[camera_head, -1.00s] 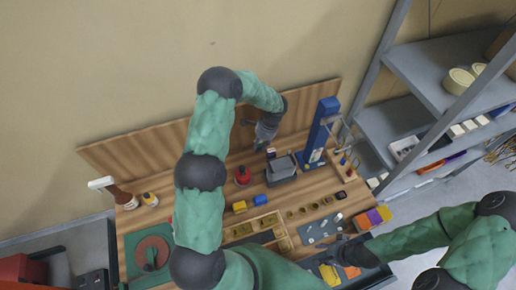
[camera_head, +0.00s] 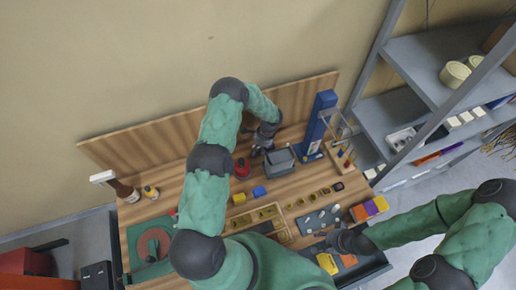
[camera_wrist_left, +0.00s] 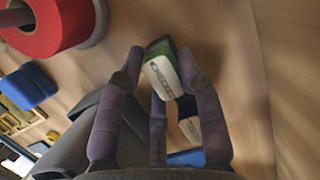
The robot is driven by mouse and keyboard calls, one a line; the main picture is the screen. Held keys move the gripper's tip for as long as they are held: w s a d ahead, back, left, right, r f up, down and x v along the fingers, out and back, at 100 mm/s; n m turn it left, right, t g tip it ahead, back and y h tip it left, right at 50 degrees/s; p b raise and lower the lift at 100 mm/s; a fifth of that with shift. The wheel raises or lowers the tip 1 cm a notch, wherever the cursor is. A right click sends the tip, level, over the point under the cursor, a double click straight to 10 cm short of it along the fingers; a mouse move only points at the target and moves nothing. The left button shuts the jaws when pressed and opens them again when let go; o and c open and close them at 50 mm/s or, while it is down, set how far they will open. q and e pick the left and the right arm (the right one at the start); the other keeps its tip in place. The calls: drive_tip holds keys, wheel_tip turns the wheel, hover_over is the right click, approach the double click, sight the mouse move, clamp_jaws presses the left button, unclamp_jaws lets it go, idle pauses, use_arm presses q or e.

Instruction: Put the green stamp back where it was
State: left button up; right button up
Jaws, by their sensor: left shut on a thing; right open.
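The green stamp (camera_wrist_left: 166,72), a small block with green sides and a pale lettered face, sits between the fingers of my left gripper (camera_wrist_left: 165,85) in the left wrist view. The gripper is shut on it. In the head view my left gripper (camera_head: 259,149) is at the back of the workbench, between the red roll (camera_head: 242,169) and the grey bin (camera_head: 281,163); the stamp is too small to make out there. A second block with a pale face (camera_wrist_left: 190,129) stands beyond the fingers. My right gripper (camera_head: 327,240) is open near the bench's front right.
The red roll (camera_wrist_left: 45,22) and a blue block (camera_wrist_left: 28,86) show at left in the wrist view. A blue press (camera_head: 319,125) stands right of the bin. A wooden back panel (camera_head: 140,142) closes the bench's rear. Small brass parts lie in front.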

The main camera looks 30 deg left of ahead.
use_arm(q)
drive_tip(key=shift+f, duration=0.15)
drive_tip(key=o, duration=0.9)
drive_tip(key=shift+r, duration=0.3)
drive_tip(key=shift+b+v, duration=1.25)
drive_tip(key=shift+v, duration=4.65)
